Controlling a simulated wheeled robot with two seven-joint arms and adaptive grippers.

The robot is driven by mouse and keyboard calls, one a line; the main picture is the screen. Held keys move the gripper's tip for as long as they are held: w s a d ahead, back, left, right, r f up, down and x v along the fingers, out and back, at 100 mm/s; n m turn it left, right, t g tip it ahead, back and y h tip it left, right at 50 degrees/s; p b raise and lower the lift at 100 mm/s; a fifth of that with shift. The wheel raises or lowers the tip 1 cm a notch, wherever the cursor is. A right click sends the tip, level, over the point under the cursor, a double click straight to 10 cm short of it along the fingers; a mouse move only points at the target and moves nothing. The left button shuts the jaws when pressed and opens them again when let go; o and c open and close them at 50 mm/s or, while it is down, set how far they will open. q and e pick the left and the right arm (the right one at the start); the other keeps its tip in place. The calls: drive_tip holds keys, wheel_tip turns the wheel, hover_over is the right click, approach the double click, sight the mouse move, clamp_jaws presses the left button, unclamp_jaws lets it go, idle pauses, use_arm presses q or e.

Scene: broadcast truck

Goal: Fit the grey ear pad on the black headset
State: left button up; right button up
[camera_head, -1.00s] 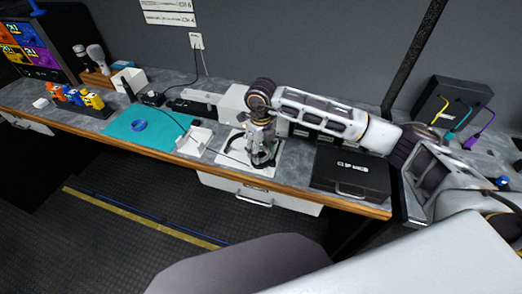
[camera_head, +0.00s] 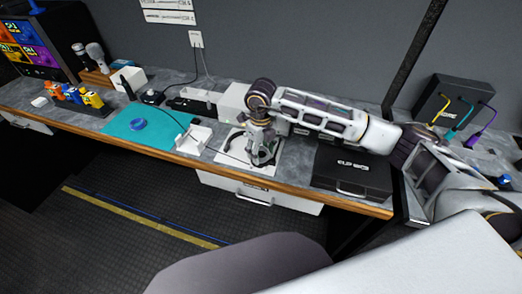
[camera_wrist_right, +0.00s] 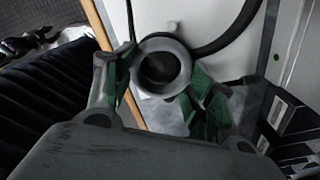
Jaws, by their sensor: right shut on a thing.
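My right gripper (camera_head: 262,156) is over the white sheet (camera_head: 232,157) near the desk's front edge. In the right wrist view, its green-padded fingers (camera_wrist_right: 160,76) are shut on the grey ear pad (camera_wrist_right: 165,62), a round ring with a dark middle. The black headset shows there as a curved black band (camera_wrist_right: 228,38) beside and behind the pad. In the head view the gripper mostly covers the headset and pad. I cannot tell whether the pad touches the headset's cup. My left gripper is not in view.
A black case (camera_head: 350,174) lies right of the sheet. A teal mat (camera_head: 142,135) with a blue ring (camera_head: 138,124) and a white stand (camera_head: 195,138) are to the left. A pale box (camera_head: 233,99) stands behind the gripper. The desk's wooden front edge (camera_head: 215,168) is close.

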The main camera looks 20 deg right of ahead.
drive_tip(key=shift+f+b, duration=0.3)
drive_tip(key=shift+f, duration=0.15)
drive_tip(key=o, duration=0.8)
drive_tip(key=shift+o, duration=0.2)
wheel_tip(320, 180, up, 12)
idle(0.4)
drive_tip(key=shift+s, duration=0.15)
idle(0.9)
